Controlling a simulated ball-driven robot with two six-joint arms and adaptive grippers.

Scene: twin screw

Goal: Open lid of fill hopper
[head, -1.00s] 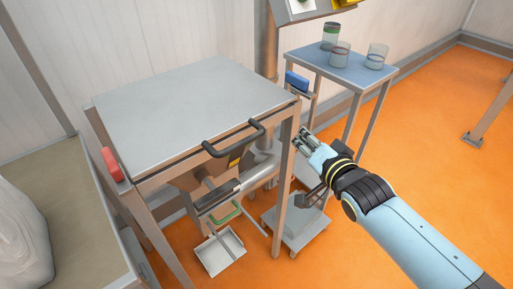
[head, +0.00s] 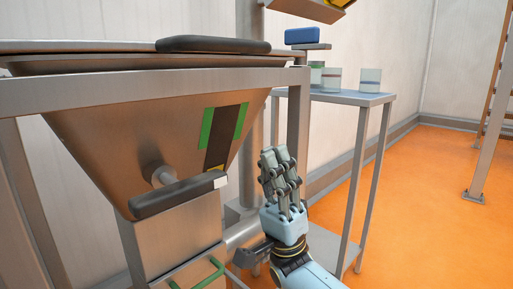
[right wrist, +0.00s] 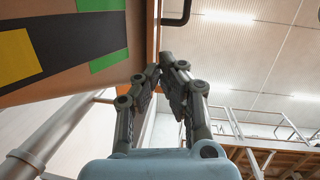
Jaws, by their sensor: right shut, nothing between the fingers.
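The fill hopper (head: 150,125) is a metal funnel in a steel frame, at the left of the head view. Its lid (head: 90,46) is flat on top, seen nearly edge-on, and down. The black lid handle (head: 213,45) sticks out at the front edge; it also shows in the right wrist view (right wrist: 176,22) at the top. My right gripper (head: 274,152) points upward, right of the hopper and below the handle, apart from both. Its fingers are together and empty in the right wrist view (right wrist: 170,62). My left gripper is not in view.
A frame post (head: 299,125) stands close behind my right gripper. A side table (head: 345,98) with several cups is behind at the right. A black lever (head: 178,195) juts from the hopper's lower front. Orange floor (head: 440,200) is free at the right.

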